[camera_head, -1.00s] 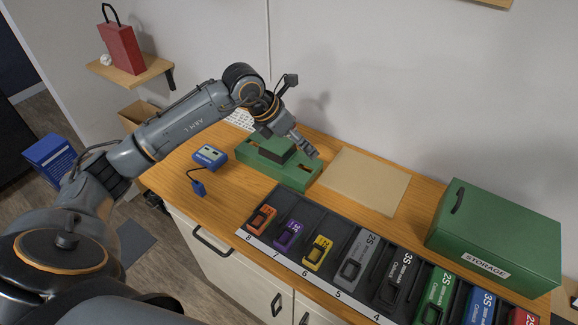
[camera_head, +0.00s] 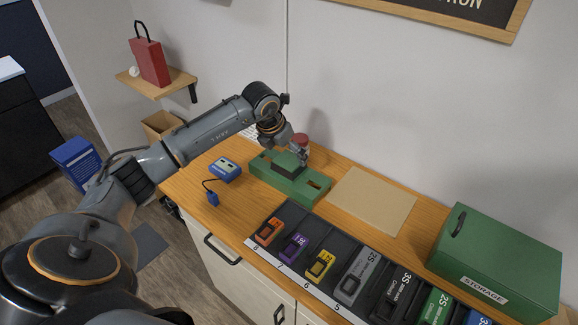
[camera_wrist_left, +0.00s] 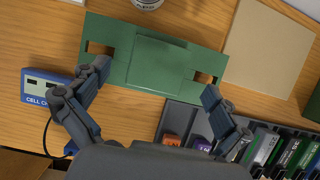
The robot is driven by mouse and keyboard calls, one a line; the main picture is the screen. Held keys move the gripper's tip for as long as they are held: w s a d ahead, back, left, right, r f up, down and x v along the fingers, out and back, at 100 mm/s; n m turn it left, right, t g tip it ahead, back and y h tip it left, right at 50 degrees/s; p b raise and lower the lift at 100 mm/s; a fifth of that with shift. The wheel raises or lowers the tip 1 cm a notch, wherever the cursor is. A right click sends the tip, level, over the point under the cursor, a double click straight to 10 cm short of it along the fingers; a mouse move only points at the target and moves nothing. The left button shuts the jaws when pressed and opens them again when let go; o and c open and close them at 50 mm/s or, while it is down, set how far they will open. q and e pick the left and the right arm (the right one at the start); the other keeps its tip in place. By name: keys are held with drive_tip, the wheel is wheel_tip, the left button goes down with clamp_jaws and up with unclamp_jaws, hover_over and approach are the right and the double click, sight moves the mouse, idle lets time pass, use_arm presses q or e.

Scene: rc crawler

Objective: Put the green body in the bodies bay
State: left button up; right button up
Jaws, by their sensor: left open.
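A darker green block (camera_head: 290,164), which looks like the green body, sits in the middle of a long green base (camera_head: 315,191) on the wooden bench. In the left wrist view the block (camera_wrist_left: 157,66) is a raised square on the green base (camera_wrist_left: 105,33), which has a cut-out at each end. My left gripper (camera_head: 301,155) is over the block. In the left wrist view the open gripper (camera_wrist_left: 157,78) has one finger on each side of the block, with nothing held. Its height above the base is hard to tell. I see no label marking a bodies bay.
A dark numbered rack (camera_head: 283,212) with several coloured packs fills the bench front. A tan mat (camera_head: 371,200) and a green storage box (camera_head: 497,262) lie to the right. A blue cell checker (camera_head: 225,169) is left of the base. A red-topped jar (camera_head: 300,139) stands behind.

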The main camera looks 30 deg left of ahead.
sight(289, 160)
use_arm(q)
drive_tip(key=p+x, duration=0.1)
drive_tip(key=x, duration=0.2)
drive_tip(key=shift+f, duration=0.35)
drive_tip(key=shift+w+f, duration=0.15)
drive_tip(key=shift+f, duration=0.15)
drive_tip(key=c, duration=1.2)
drive_tip(key=shift+c, duration=0.9)
drive_tip(key=shift+r, duration=0.1)
